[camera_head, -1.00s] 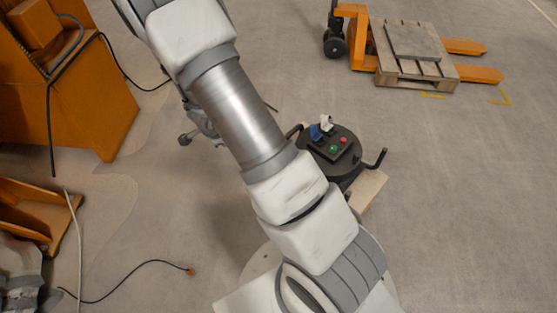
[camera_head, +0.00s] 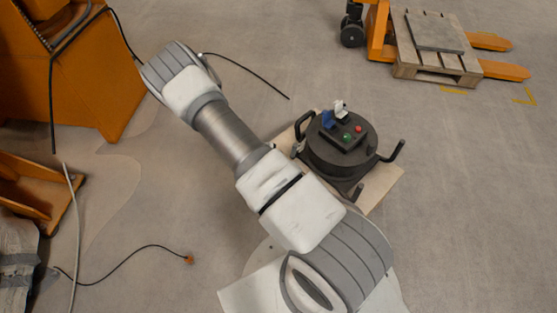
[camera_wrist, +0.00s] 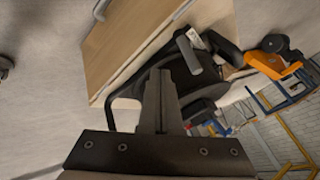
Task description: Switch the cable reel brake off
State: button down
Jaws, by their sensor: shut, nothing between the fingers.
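The cable reel (camera_head: 328,158) is a black drum with side handles on a wooden board, just right of my arm in the head view. A dark control box (camera_head: 343,138) on its top carries a green button (camera_head: 347,139), a red button (camera_head: 359,129), a blue switch (camera_head: 328,120) and a white switch (camera_head: 341,110). Which control is the brake cannot be read. My gripper (camera_wrist: 161,78) is shut and empty in the wrist view; it is hidden in the head view. Behind its fingers are the dark reel parts (camera_wrist: 188,80), apart or touching I cannot tell.
The wooden board (camera_head: 383,186) under the reel also shows in the wrist view (camera_wrist: 135,40). An orange pallet truck with a wooden pallet (camera_head: 440,63) stands at upper right. Orange machinery (camera_head: 90,85) is at left. Cables (camera_head: 130,252) lie on the floor. The floor at right is clear.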

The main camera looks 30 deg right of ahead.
aim_at(293, 151)
jog(key=w+d+f+b, duration=0.1)
jog(key=w+d+f, duration=0.2)
jog(key=d, duration=0.2)
jog(key=shift+w+f+b, duration=0.2)
jog(key=shift+w+b, duration=0.1)
jog(key=shift+b, duration=0.1)
jog(key=shift+d, duration=0.15)
jog(key=shift+w+d+r, duration=0.15)
jog(key=shift+w, duration=0.85)
